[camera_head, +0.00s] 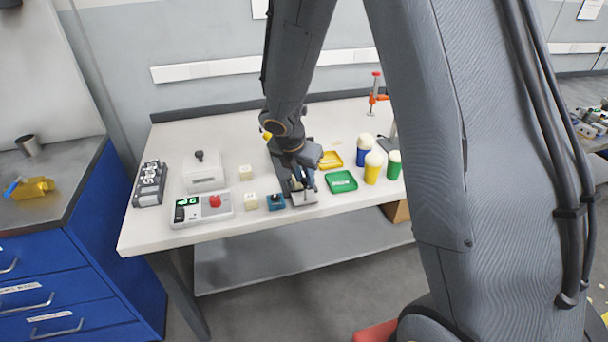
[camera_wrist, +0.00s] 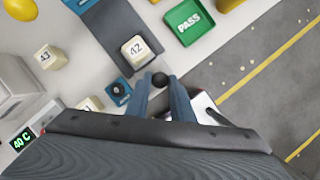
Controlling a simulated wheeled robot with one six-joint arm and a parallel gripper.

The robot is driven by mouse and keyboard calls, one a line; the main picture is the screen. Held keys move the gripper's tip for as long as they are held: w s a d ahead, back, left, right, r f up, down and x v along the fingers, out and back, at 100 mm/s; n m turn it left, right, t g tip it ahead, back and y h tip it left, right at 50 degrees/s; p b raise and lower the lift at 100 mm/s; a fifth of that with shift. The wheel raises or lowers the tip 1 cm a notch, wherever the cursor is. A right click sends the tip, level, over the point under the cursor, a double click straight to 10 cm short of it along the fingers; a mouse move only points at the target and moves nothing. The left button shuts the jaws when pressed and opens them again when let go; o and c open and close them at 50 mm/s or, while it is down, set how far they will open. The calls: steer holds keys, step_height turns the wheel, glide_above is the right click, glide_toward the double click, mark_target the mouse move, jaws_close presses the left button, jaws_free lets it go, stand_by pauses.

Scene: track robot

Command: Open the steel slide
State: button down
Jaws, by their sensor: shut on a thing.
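The steel slide (camera_wrist: 205,108) is a flat, bright metal piece, partly hidden under my gripper in the wrist view. In the head view the slide (camera_head: 304,199) lies near the table's front edge. A black round knob (camera_wrist: 160,79) sits between my two fingertips. My gripper (camera_wrist: 161,78) is shut on this knob; in the head view my gripper (camera_head: 308,184) is at the slide. A dark grey chute (camera_wrist: 112,28) runs up from there, with a white cube marked 42 (camera_wrist: 136,50) at its lower end. How far the slide is open cannot be told.
A small blue block with a black knob (camera_head: 275,202) stands close left of the slide. Further left are pale cubes (camera_head: 251,201) and a control box (camera_head: 202,208). A green PASS tray (camera_head: 341,181) and several capped bottles (camera_head: 373,168) stand to the right.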

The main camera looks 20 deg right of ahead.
steer(key=shift+s, duration=0.2)
steer(key=c, duration=1.5)
jaws_free()
steer(key=shift+c, duration=0.2)
steer(key=v, duration=0.8)
steer(key=shift+f, duration=0.1)
steer(key=s+d+f+m+g+y+b, duration=0.1)
steer(key=s+m, duration=0.7)
steer(key=m, duration=0.5)
steer(key=s+d+m+y, duration=0.1)
steer(key=s+m+y, duration=0.1)
steer(key=s+m, duration=0.7)
steer(key=m, duration=0.5)
steer(key=shift+s+d+f+g+b, duration=0.25)
steer(key=shift+d+f+g+b, duration=0.05)
steer(key=shift+f+g+b, duration=0.1)
